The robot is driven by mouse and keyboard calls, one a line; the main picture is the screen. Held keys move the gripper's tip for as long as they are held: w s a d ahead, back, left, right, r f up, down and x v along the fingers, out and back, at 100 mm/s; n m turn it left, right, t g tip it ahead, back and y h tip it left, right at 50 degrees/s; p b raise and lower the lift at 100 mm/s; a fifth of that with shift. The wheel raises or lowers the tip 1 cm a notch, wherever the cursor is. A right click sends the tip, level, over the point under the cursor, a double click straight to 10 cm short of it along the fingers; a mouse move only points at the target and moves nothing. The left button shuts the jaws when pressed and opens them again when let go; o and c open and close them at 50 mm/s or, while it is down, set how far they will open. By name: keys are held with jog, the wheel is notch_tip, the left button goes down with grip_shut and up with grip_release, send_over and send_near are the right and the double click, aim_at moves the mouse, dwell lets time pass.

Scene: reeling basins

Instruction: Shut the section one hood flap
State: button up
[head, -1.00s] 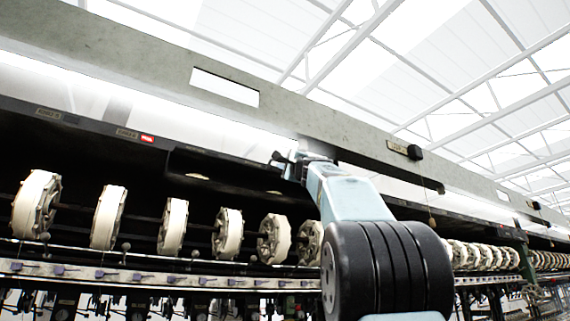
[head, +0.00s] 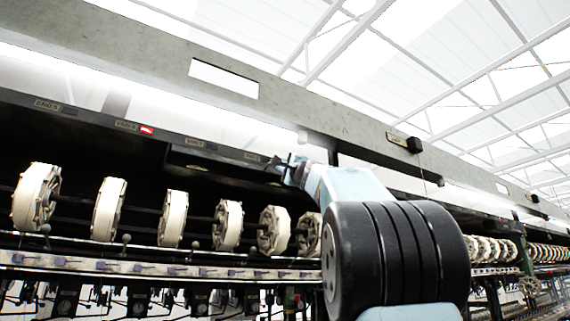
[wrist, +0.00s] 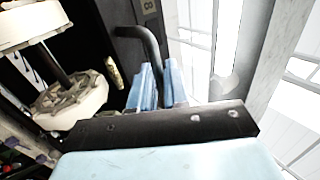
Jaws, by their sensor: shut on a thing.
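The section one hood flap looks to be the dark panel (head: 225,160) along the hood's lower edge in the head view. Small labels show on its front face, and its bottom edge hangs slightly below the neighbouring strip. My gripper (head: 282,164) is at the flap's right end. In the wrist view, its blue fingers (wrist: 156,86) are shut on a black curved handle (wrist: 150,42). The handle rises from between the fingers and bends left beside a dark labelled strip (wrist: 148,12).
Several white reels (head: 173,218) stand in a row beneath the hood, above a pale rail (head: 130,264). A grey beam (head: 140,50) runs above the hood. A small red light (head: 147,130) is left of the flap. A black knob (head: 414,145) hangs on the beam at right.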

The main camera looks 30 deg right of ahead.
aim_at(278, 173)
jog(key=shift+f, duration=0.2)
jog(key=shift+w+f, duration=0.25)
jog(key=shift+f, duration=0.2)
jog(key=shift+w+f, duration=0.2)
jog(key=shift+f, duration=0.25)
jog(key=shift+w+f, duration=0.1)
jog(key=shift+f, duration=0.05)
jog(key=shift+w+f, duration=1.3)
jog(key=shift+w, duration=0.15)
jog(key=o, duration=0.5)
jog(key=shift+w, duration=0.15)
jog(key=shift+o, duration=0.2)
